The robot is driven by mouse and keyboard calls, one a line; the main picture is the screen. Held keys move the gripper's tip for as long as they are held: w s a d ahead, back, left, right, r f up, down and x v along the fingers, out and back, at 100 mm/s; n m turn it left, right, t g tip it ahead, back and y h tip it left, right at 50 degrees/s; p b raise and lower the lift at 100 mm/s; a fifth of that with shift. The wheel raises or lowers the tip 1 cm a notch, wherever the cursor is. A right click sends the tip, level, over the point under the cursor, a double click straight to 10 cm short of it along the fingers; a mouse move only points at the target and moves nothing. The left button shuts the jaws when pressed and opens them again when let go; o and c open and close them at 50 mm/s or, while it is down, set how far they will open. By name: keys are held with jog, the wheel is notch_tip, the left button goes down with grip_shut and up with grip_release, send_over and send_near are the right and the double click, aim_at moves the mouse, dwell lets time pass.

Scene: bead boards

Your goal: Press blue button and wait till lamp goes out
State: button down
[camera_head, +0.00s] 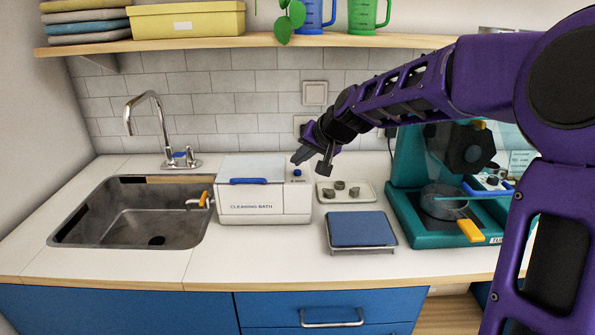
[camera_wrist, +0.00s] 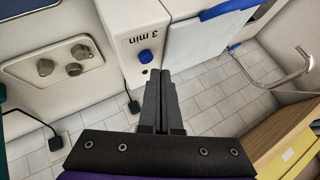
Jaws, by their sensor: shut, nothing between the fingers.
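The white cleaning bath (camera_head: 295,206) stands on the counter with its lid closed and a blue handle (camera_head: 248,181) on the lid's front edge. The blue button (camera_head: 297,173) is on the top panel at the bath's right end. In the wrist view the blue button (camera_wrist: 146,56) sits beside the "3 min" marking. A small dark spot (camera_wrist: 145,72) lies beside the button; I cannot tell if it is the lamp, and no lit lamp shows. My gripper (camera_head: 298,158) is shut and empty, just above the button. In the wrist view my fingertips (camera_wrist: 161,74) appear beside the button; contact is not visible.
A sink (camera_head: 75,225) with a tap lies left of the bath. To its right are a tray (camera_head: 326,196) with several small grey pieces, a blue-topped flat device (camera_head: 361,229) and a teal machine (camera_head: 405,190). A shelf (camera_head: 150,45) runs above.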

aim_at(300, 177)
jog(key=shift+f, duration=0.15)
dwell(0.4)
jog(key=shift+f+b, duration=0.3)
jog(key=shift+b, duration=0.1)
jog(key=shift+f, duration=0.4)
dwell(0.7)
jog(key=shift+r+p, duration=0.4)
jog(key=shift+r, duration=0.4)
jog(key=shift+r, duration=0.15)
notch_tip(300, 177, up, 5)
jog(key=p, duration=0.3)
dwell(0.5)
